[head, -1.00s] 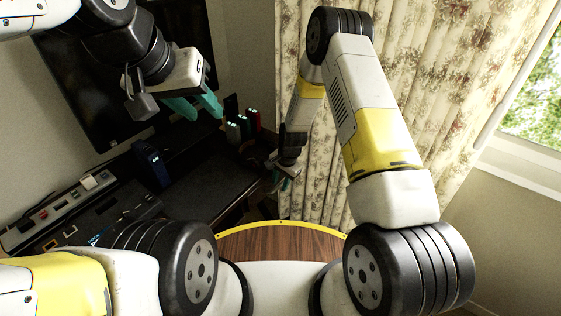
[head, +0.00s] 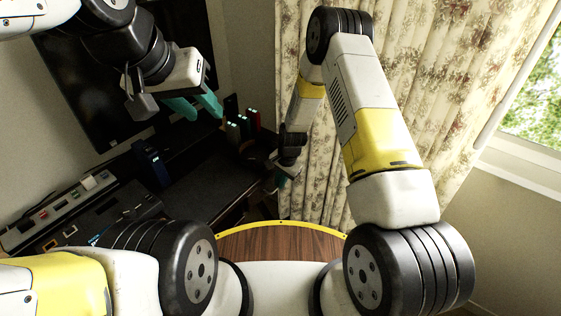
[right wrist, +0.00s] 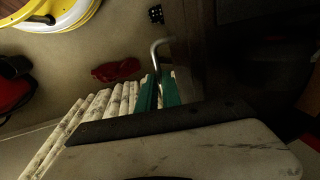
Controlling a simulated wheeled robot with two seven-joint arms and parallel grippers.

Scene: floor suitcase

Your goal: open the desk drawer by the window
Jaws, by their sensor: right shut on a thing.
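The dark desk (head: 215,185) stands left of the flowered curtain in the head view. Its dark front (right wrist: 215,50) fills the upper right of the right wrist view. A curved silver handle (right wrist: 155,50) sticks out beside that front. My right gripper (right wrist: 158,92) has its teal fingers closed on the handle; they partly hide it. In the head view my right gripper (head: 283,173) is small and dim at the desk's right end. My left gripper (head: 196,106) hangs above the desk, its teal fingers apart and empty.
The flowered curtain (head: 400,75) hangs close behind my right arm, with the window (head: 535,105) at right. A dark monitor (head: 95,85) and a dark blue box (head: 151,162) are at the desk. Red shoes (right wrist: 117,70) lie on the floor.

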